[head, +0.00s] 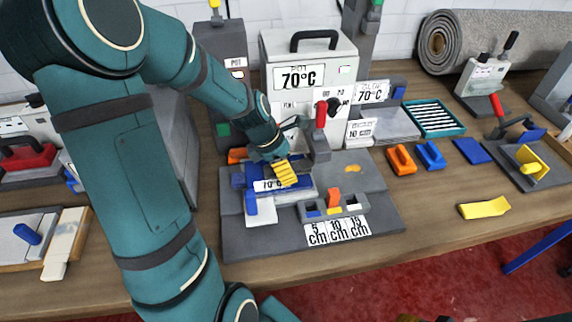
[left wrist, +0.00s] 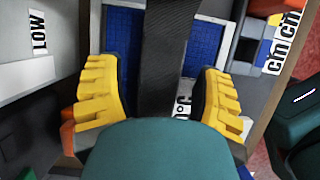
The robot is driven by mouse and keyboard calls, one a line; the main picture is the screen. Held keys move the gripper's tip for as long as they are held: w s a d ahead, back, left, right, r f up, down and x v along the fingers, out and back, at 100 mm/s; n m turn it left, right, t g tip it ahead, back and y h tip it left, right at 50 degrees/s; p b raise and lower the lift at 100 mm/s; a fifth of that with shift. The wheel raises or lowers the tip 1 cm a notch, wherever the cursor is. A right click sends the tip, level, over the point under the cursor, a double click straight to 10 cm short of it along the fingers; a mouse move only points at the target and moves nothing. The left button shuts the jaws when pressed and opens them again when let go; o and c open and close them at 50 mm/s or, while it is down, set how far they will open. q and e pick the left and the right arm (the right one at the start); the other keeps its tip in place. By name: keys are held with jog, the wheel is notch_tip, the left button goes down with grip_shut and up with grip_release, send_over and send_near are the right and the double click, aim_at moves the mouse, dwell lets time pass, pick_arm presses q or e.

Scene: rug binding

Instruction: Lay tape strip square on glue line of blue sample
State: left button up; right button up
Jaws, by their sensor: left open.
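My left gripper (head: 284,173) is open, with its yellow fingers pointing down over the grey fixture at the bench middle. In the left wrist view its two fingers (left wrist: 160,95) stand apart on either side of a dark woven strip (left wrist: 170,45), which seems to be the tape. The strip runs across the blue sample (left wrist: 207,45), which has a pale border. I cannot tell whether the strip touches the sample. The glue line is not visible. In the head view the fingers and arm partly hide the blue sample (head: 237,181). My right gripper is not clearly seen.
Behind the fixture stands a white glue pot unit (head: 310,75) marked 70°C. A block with 5, 10 and 15 cm labels (head: 338,230) lies in front. Orange (head: 401,160) and blue (head: 431,155) clamps and a yellow piece (head: 484,208) lie right. Bench is clear between them.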

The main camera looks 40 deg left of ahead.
pick_arm(q)
jog(key=shift+a+r, duration=0.1)
jog(key=shift+r, duration=0.35)
jog(key=p+v, duration=0.3)
jog(key=v, duration=0.8)
jog(key=shift+r, duration=0.2)
jog(key=shift+s, duration=0.1)
